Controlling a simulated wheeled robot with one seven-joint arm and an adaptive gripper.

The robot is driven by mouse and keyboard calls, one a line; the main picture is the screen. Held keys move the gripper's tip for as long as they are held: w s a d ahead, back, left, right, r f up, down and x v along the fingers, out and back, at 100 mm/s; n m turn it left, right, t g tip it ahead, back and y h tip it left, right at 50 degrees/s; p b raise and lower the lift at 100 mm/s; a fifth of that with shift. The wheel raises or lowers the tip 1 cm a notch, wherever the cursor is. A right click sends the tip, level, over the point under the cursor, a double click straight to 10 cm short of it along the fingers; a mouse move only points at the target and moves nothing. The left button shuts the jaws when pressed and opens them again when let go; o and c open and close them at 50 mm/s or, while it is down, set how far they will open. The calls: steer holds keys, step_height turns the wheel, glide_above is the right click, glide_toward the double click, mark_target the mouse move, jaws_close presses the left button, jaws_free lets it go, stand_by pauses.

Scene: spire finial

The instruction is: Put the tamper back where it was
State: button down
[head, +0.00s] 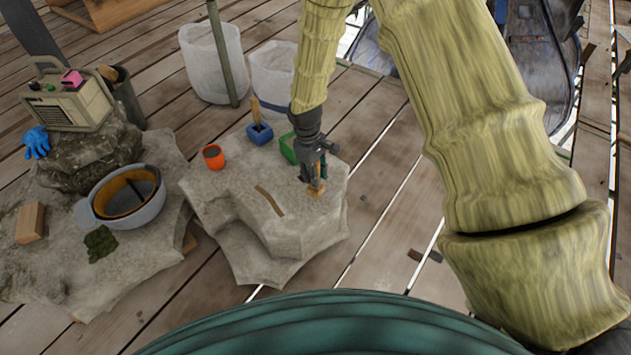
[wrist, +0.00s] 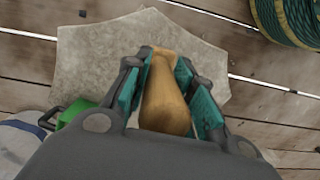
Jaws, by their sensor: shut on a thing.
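The tamper (wrist: 166,98) is a tan wooden piece with a rounded body that narrows toward its far end in the wrist view. My gripper (wrist: 170,85) is shut on it, with teal pads on both sides. In the head view my gripper (head: 314,172) points down over the right part of a pale stone block (head: 236,201). The tamper's wooden lower end (head: 316,191) shows just below the fingers, at or close above the stone top. I cannot tell whether it touches. The fingers hide most of the tamper in the head view.
A green box (head: 289,148) stands close behind my gripper. A blue holder (head: 260,134) with a wooden handle and an orange cup (head: 213,157) stand further left. A flat brown strip (head: 269,200) lies on the stone. A grey bowl (head: 125,196) sits on the left slab.

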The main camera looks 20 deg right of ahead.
steer(key=shift+w+d, duration=0.1)
steer(key=shift+w, duration=0.05)
steer(key=shift+f+b, duration=0.55)
steer(key=shift+f, duration=1.25)
steer(key=c, duration=1.2)
jaws_free()
step_height(320, 180, up, 12)
steer(key=w+a+p, duration=0.1)
steer(key=p, duration=0.2)
steer(key=shift+w, duration=0.25)
